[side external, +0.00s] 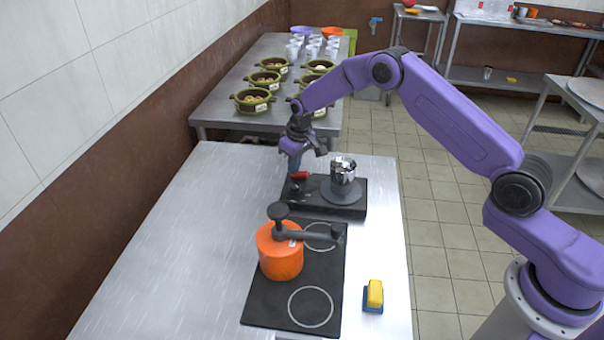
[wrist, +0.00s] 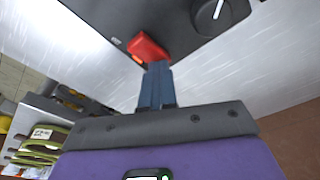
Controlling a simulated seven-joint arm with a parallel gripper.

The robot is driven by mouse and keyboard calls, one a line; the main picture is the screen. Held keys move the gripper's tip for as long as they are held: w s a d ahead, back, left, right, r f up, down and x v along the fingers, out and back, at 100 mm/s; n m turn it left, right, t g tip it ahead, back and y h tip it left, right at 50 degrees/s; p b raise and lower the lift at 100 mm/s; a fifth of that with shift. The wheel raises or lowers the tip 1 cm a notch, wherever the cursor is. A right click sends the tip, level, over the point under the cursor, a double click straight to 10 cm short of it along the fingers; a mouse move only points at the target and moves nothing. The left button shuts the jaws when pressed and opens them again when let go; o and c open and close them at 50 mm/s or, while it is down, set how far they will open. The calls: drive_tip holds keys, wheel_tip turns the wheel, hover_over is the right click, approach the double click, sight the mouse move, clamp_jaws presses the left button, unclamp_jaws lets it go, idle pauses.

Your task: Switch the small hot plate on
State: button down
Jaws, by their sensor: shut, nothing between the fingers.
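The small hot plate (side external: 325,206) is a black box with a round grey plate (side external: 341,193) and a shiny metal pot (side external: 343,172) on it. Its red rocker switch (side external: 300,175) sits at the far left end. In the wrist view, the switch (wrist: 148,46) shows a small orange lit-looking spot at its lower edge. A dark knob with a white mark (wrist: 221,14) is beside it. My gripper (side external: 294,172) is shut and empty, pointing down, with its blue fingertips (wrist: 157,66) right at the switch's edge. I cannot tell whether they touch it.
An orange pot (side external: 280,258) stands on a larger black cooktop (side external: 265,305) in front. A yellow and blue sponge (side external: 374,296) lies to its right. Green bowls (side external: 253,100) and cups stand on the table behind. The steel counter's left side (side external: 180,250) is clear.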

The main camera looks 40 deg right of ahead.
drive_tip(key=shift+s+d+f, duration=0.2)
drive_tip(key=shift+s+f, duration=0.1)
drive_tip(key=shift+f, duration=0.05)
drive_tip(key=shift+w+a+r, duration=0.15)
drive_tip(key=shift+r, duration=4.05)
drive_tip(key=s+a+r+n, duration=0.2)
drive_tip(key=s+a+r, duration=0.1)
drive_tip(key=s, duration=0.4)
drive_tip(key=s+a+r+n, duration=0.15)
drive_tip(key=s+r, duration=0.25)
drive_tip(key=s, duration=0.4)
drive_tip(key=s+a+r+n, duration=0.1)
drive_tip(key=s+a+r, duration=0.2)
drive_tip(key=s, duration=0.4)
drive_tip(key=s+d+n, duration=0.2)
drive_tip(key=s+d, duration=0.3)
drive_tip(key=s, duration=0.8)
drive_tip(key=s+d+r+n+g, duration=0.1)
drive_tip(key=s+d+n, duration=0.2)
drive_tip(key=s, duration=1)
drive_tip(key=shift+d+g, duration=0.3)
drive_tip(key=shift+d, duration=0.65)
